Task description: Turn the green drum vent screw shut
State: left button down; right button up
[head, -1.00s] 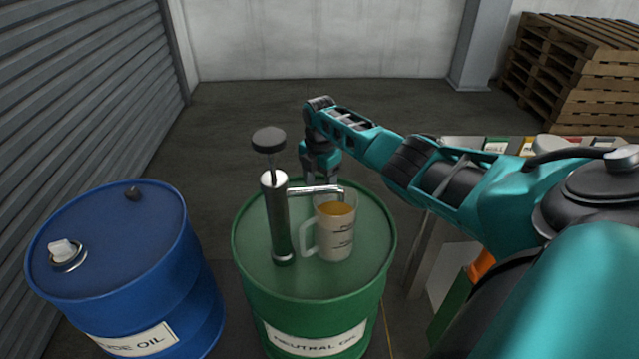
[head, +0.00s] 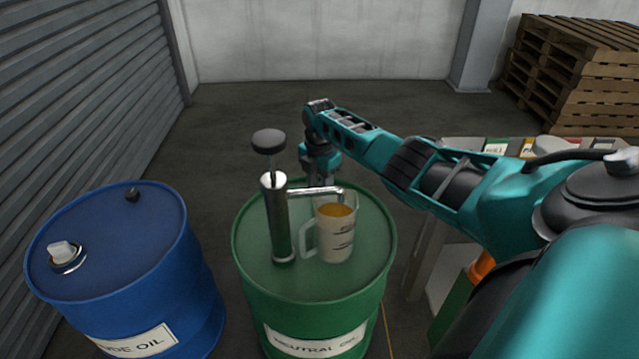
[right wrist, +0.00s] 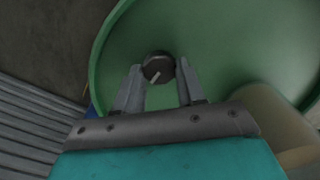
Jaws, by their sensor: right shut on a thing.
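The green drum (head: 300,300) stands upright in the middle of the head view, labelled neutral oil. In the right wrist view its lid (right wrist: 225,45) fills much of the picture. The vent screw (right wrist: 157,66) is a dark round knob with a pale line, near the lid's edge. My right gripper (right wrist: 158,75) is shut on the vent screw, one finger on each side. In the head view the right gripper (head: 321,182) reaches down at the far side of the lid, and the pump and jug hide the screw. My left gripper is not in view.
A hand pump (head: 279,220) stands on the green lid, its spout over a jug (head: 336,245) of amber liquid close to my right gripper. A blue drum (head: 110,240) stands at left. Pallets (head: 570,70) are stacked at back right.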

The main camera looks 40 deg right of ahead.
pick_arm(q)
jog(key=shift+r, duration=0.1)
pick_arm(e)
jog(key=shift+m, duration=0.4)
jog(key=shift+m+p, duration=0.35)
jog(key=shift+m, duration=0.15)
jog(key=m+p, duration=0.1)
jog(key=m, duration=0.5)
jog(key=shift+w+p, duration=0.1)
jog(key=shift+p, duration=0.2)
jog(key=m, duration=0.5)
jog(key=shift+m+p, duration=0.3)
jog(key=shift+p, duration=0.1)
jog(key=m, duration=0.3)
jog(key=shift+d, duration=0.1)
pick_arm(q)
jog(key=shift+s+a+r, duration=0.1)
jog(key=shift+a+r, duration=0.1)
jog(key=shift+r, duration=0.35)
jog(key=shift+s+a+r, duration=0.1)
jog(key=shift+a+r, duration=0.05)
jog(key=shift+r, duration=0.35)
pick_arm(e)
jog(key=shift+m, duration=0.8)
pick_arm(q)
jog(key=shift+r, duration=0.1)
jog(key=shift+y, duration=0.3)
pick_arm(e)
jog(key=o, duration=1)
